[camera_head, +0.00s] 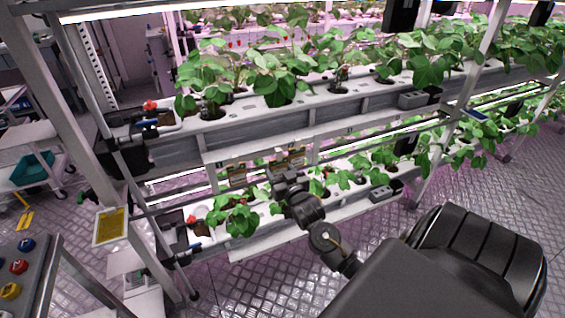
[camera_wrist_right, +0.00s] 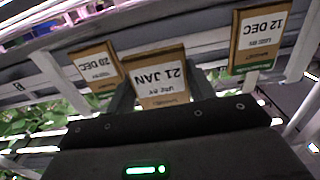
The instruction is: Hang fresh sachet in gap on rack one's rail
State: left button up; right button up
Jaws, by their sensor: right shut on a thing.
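My right gripper (camera_head: 282,174) reaches in from the lower right to the rail (camera_head: 260,150) under the upper trough. In the right wrist view it (camera_wrist_right: 160,92) is shut on a brown sachet with a white label reading 21 JAN (camera_wrist_right: 160,75), upside down there. The held sachet is up against the rail; I cannot tell whether it hangs on it. A sachet marked 28 DEC (camera_wrist_right: 95,65) is close on one side, and one marked 12 DEC (camera_wrist_right: 258,40) is farther off on the other. The head view shows the separate left sachet (camera_head: 236,174). My left gripper is out of view.
Strawberry plants (camera_head: 280,75) fill the upper trough, and more plants (camera_head: 236,218) grow in the lower one. A button console (camera_head: 22,265) is at lower left. The aisle floor (camera_head: 240,285) is clear.

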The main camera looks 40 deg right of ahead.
jog(key=shift+b+x, duration=0.9)
jog(key=shift+x, duration=0.6)
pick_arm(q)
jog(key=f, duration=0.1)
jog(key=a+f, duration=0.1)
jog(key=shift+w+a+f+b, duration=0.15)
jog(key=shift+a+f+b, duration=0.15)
pick_arm(e)
jog(key=shift+w+d+f, duration=0.25)
jog(key=shift+w+f, duration=0.05)
jog(key=shift+w, duration=0.35)
